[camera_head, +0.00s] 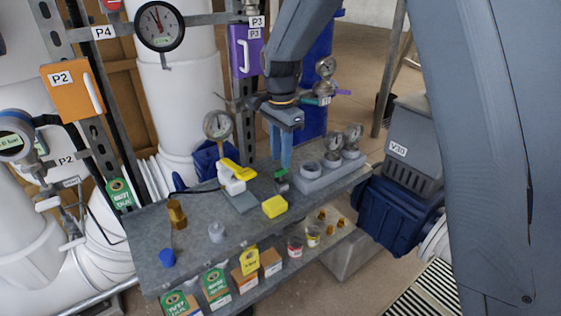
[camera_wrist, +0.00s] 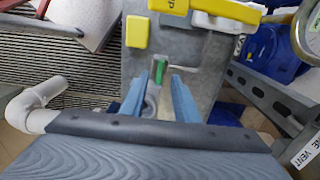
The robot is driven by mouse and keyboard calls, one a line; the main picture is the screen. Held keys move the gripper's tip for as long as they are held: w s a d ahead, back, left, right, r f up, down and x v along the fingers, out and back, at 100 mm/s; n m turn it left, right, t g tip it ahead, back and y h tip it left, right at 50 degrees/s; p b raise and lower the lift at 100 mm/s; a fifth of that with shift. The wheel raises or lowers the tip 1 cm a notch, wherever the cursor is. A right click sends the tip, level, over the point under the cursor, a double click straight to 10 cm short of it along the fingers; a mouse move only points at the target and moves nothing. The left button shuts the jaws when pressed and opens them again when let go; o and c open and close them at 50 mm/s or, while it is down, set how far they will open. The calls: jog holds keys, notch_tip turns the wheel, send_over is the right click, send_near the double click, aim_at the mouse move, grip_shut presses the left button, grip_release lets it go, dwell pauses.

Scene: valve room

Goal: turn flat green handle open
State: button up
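A small flat green handle (camera_head: 281,174) sits on a small dark fitting on the grey bench (camera_head: 199,256). In the wrist view the green handle (camera_wrist: 160,70) shows as a narrow strip between and just past my fingertips. My gripper (camera_head: 281,164) points down right above the handle, with blue fingers. In the wrist view my gripper (camera_wrist: 158,80) has its two fingers apart with a gap between them. Contact with the handle cannot be made out. The lower part of the fitting is partly hidden by the fingers.
A yellow block (camera_head: 275,206) and a white-and-yellow device (camera_head: 234,176) stand close by on the left. A grey block with gauges (camera_head: 328,175) is close on the right. A brass fitting (camera_head: 177,213) and a blue knob (camera_head: 167,257) are farther left.

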aim_at(281, 169)
jog(key=shift+f+p, duration=0.35)
jog(key=shift+f, duration=1.45)
grip_shut()
